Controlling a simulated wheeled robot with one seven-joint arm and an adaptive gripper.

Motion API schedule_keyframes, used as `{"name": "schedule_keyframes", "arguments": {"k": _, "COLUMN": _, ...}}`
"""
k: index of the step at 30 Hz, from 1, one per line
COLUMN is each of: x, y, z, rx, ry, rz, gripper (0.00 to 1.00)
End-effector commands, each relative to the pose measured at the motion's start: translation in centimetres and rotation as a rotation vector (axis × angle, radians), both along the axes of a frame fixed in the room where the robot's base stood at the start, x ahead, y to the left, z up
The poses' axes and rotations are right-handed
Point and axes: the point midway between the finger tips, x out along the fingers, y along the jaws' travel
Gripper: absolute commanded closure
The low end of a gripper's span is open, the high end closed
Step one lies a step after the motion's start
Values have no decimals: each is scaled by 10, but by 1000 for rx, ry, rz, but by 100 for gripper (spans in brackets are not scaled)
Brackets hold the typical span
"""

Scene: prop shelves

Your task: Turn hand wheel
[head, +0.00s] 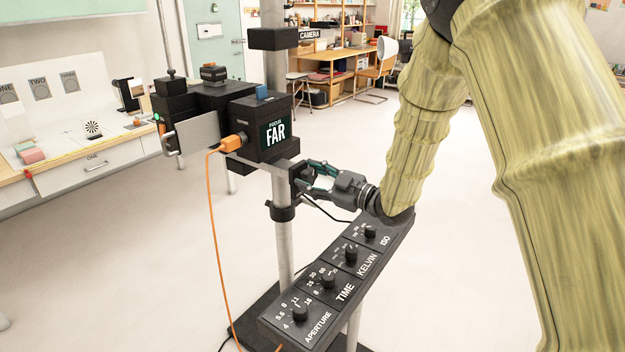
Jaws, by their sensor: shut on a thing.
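My gripper (310,178) is at the upright stand, just below the black camera box (262,128). Its fingers are shut on a small dark part at the side of the stand's bracket, which I take to be the hand wheel (296,172). The fingers cover most of the wheel, so its shape and angle are hidden.
A sloped black panel (325,285) with several knobs lies below my gripper. An orange cable (213,230) hangs from the box's side. A white bench (90,160) stands at the left, and a wooden desk (340,60) at the back.

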Motion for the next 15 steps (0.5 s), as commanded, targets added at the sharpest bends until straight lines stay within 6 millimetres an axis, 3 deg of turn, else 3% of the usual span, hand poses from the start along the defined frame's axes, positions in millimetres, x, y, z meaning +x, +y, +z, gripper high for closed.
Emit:
{"name": "schedule_keyframes", "arguments": {"k": 5, "x": 1, "y": -1, "z": 1, "rx": 1, "ry": -1, "rz": -3, "gripper": 79}}
{"name": "schedule_keyframes", "arguments": {"k": 6, "x": 1, "y": -1, "z": 1, "rx": 1, "ry": -1, "rz": -2, "gripper": 48}}
{"name": "schedule_keyframes", "arguments": {"k": 9, "x": 1, "y": -1, "z": 1, "rx": 1, "ry": -1, "rz": -2, "gripper": 34}}
{"name": "schedule_keyframes", "arguments": {"k": 15, "x": 0, "y": 0, "z": 0, "rx": 1, "ry": 0, "rz": -1, "gripper": 34}}
